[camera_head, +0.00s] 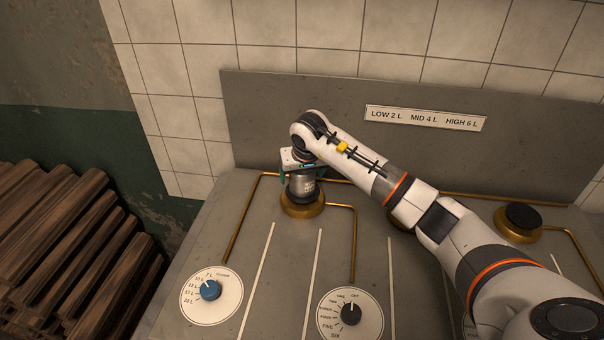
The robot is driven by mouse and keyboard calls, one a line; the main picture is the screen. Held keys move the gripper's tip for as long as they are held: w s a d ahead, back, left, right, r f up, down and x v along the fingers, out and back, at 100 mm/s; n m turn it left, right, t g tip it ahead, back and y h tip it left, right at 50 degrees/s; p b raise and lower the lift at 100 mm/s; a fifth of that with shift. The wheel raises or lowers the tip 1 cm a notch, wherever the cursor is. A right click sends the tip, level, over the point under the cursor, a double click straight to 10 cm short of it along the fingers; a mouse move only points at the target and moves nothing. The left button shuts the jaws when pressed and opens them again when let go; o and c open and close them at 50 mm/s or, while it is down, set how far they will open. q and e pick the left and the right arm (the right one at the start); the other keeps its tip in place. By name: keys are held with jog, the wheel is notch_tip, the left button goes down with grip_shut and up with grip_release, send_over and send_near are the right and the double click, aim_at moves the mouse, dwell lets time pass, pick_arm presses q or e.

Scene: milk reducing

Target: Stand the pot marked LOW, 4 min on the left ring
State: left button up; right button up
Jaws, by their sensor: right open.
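A small silvery cylindrical pot (300,187) stands at the left ring (303,209), a brass burner with a dark top. Its marking is too small to read. My right gripper (301,174) is directly above and around the pot, pointing down. Its teal-edged fingers are open, one on each side of the pot's upper part. The wrist hides the pot's top, and I cannot tell whether the fingers touch it. My left gripper is out of view.
Another burner is mostly hidden behind my right arm; a right burner (519,221) stands empty. A blue-knobbed dial (211,296) and a black-knobbed dial (350,315) sit in front. A sign (425,118) reads LOW 2 L, MID 4 L, HIGH 6 L. Firewood (70,250) lies left.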

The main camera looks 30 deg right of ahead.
jog(key=b+v, duration=0.1)
jog(key=v, duration=1.1)
